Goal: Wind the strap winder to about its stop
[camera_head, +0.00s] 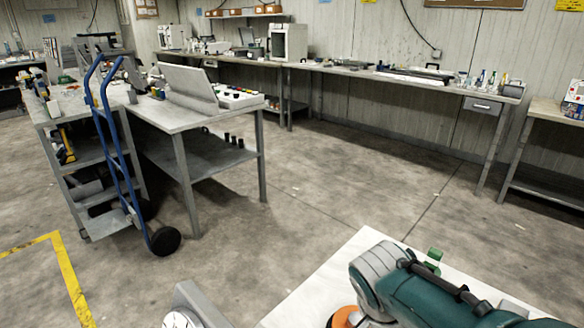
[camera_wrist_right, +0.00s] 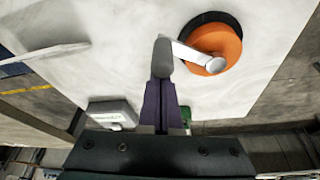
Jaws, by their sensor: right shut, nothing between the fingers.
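The strap winder's orange drum (camera_wrist_right: 222,48) sits on a white worktop, with a dark round part behind it. A silver crank arm (camera_wrist_right: 192,54) runs from its hub to a grey handle (camera_wrist_right: 163,58) on the left. My right gripper (camera_wrist_right: 162,84) is shut and empty. Its purple fingers point at the handle and overlap its lower end in the wrist view; I cannot tell whether they touch it. In the head view part of the orange drum (camera_head: 343,317) shows beside my teal right arm, which hides the rest. My left gripper is out of view.
The white worktop (camera_head: 325,278) is mostly bare. A grey box with a label (camera_wrist_right: 112,112) and a green item (camera_wrist_right: 205,127) lie near the gripper. A blue hand truck (camera_head: 118,150) stands by a grey bench (camera_head: 190,122). The middle floor is clear.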

